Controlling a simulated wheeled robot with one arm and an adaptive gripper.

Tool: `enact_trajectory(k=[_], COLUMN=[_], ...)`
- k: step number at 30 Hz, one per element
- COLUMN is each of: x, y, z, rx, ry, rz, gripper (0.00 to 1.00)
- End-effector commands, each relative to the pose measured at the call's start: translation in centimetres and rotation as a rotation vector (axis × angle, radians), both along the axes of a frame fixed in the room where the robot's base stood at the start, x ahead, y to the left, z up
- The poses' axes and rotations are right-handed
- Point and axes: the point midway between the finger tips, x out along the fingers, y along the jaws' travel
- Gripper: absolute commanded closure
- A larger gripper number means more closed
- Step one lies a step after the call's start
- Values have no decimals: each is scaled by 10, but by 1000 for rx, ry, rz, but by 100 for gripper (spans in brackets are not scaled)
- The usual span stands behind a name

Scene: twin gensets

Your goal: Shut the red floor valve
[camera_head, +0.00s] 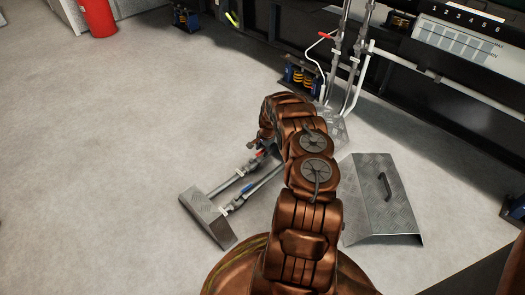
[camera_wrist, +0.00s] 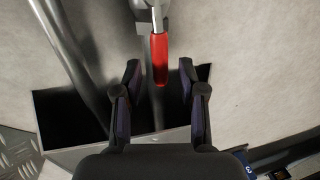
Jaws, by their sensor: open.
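In the wrist view, the red valve handle (camera_wrist: 160,58) points down the picture from a pale metal fitting (camera_wrist: 150,12). My gripper (camera_wrist: 160,72) is open, with one finger on each side of the handle's free end. A gap shows on both sides, and I cannot tell the depth between fingers and handle. In the head view, a small red spot (camera_head: 259,154) shows on the floor pipes beside the end of my arm. My gripper is mostly hidden there behind my arm.
A blue valve handle (camera_head: 231,204) lies on the neighbouring floor pipe. A bent tread-plate cover (camera_head: 207,217) and a handled cover (camera_head: 378,194) stand on the floor. Another red lever (camera_head: 326,35) is on upright pipes. Left floor is clear.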

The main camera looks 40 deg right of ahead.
Motion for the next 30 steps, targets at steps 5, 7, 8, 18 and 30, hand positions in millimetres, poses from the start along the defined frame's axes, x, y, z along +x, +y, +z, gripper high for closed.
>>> enact_trajectory(k=[5,7,8,18,30], x=[0,0,0,0,0], y=[0,0,0,0,0], z=[0,0,0,0,0], rx=[0,0,0,0,1], ry=[0,0,0,0,1], rz=[0,1,1,1,2], gripper=[59,63,66,100,100])
